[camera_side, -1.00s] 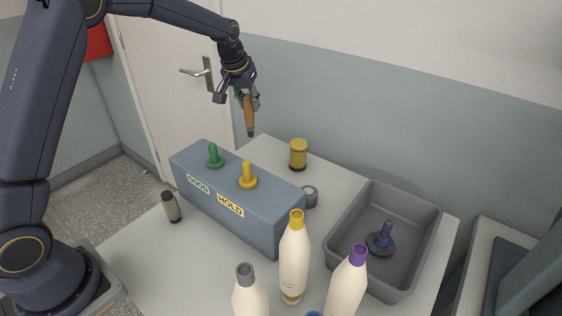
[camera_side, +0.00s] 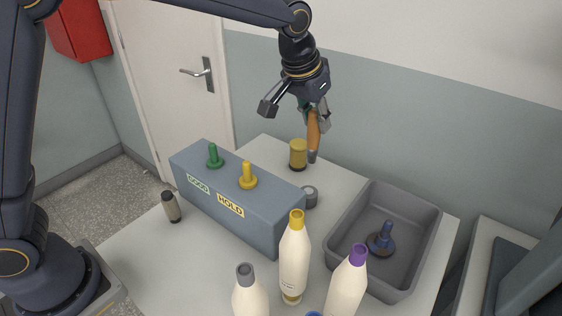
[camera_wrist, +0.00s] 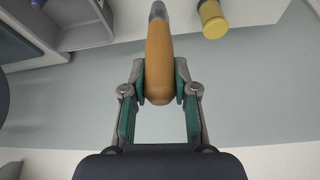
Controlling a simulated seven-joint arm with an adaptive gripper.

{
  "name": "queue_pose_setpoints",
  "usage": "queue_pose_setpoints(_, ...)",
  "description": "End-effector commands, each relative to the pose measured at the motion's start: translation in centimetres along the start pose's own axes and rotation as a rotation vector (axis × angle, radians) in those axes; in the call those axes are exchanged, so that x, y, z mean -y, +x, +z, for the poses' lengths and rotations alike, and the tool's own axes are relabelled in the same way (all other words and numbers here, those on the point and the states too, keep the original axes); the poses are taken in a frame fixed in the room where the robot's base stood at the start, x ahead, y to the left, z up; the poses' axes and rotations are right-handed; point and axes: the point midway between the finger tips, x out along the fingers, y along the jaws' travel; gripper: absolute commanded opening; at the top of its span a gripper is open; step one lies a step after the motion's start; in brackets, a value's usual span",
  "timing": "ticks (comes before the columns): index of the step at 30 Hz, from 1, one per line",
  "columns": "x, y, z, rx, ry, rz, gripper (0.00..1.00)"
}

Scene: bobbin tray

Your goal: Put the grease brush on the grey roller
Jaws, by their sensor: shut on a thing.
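The grease brush (camera_side: 313,132) has an orange-brown handle and a grey lower end. My gripper (camera_side: 314,112) is shut on its handle and holds it in the air, tilted a little, lower end down. In the wrist view the handle (camera_wrist: 159,62) sits between the two fingers of my gripper (camera_wrist: 160,88), its grey end pointing away to the top edge. A short grey roller (camera_side: 310,196) stands on the table behind the right end of the blue-grey box. The brush hangs above it in the side view, clear of it. The box partly hides the roller.
The blue-grey box (camera_side: 240,222) carries a green and a yellow peg. A yellow-topped jar (camera_side: 298,153) stands behind it. A grey tray (camera_side: 352,218) holds a blue peg-like piece (camera_side: 381,239). Several bottles (camera_side: 293,262) stand in front. A small dark cylinder (camera_side: 171,206) stands at left.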

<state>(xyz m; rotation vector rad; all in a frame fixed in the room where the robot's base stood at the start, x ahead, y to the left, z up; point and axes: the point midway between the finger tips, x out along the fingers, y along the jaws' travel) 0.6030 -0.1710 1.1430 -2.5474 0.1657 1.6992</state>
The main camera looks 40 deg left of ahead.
Motion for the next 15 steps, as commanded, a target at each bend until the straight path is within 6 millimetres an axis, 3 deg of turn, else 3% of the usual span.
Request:
queue_pose_setpoints(4, 0.0, 2.9, 1.3, 0.005, 0.001, -0.001, 0.00)
queue_pose_setpoints(15, 0.0, 7.4, 3.1, 0.003, 0.000, -0.001, 0.00)
